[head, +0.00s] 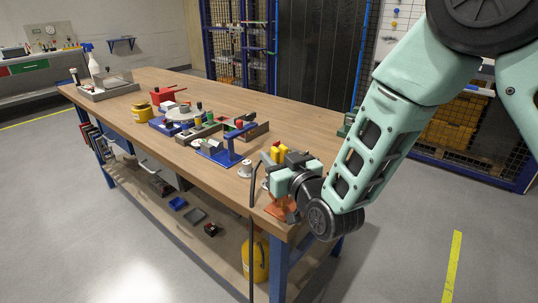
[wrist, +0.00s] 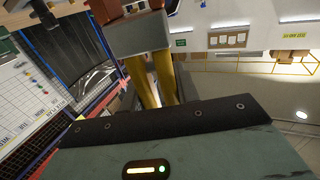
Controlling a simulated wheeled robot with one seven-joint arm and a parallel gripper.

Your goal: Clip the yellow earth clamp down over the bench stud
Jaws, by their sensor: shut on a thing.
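My gripper (head: 283,157) is at the near right corner of the bench, above its top. It is shut on the yellow earth clamp (head: 276,153), a small yellow piece with red at its top. In the wrist view, two yellow bars (wrist: 163,80) rise from the dark gripper edge to a grey block with a red-brown part above it. I cannot tell the clamp's exact tilt. I cannot pick out the bench stud for certain; my gripper and arm hide part of that corner. A small grey round fitting (head: 245,168) stands on the bench, left of and apart from my gripper.
The wooden bench (head: 190,83) carries a blue fixture (head: 221,153) with a lever, left of my gripper. Trays, a turntable and a yellow container (head: 142,112) stand farther back. An orange piece (head: 281,208) lies under my wrist. A black cable (head: 251,240) hangs at the front edge.

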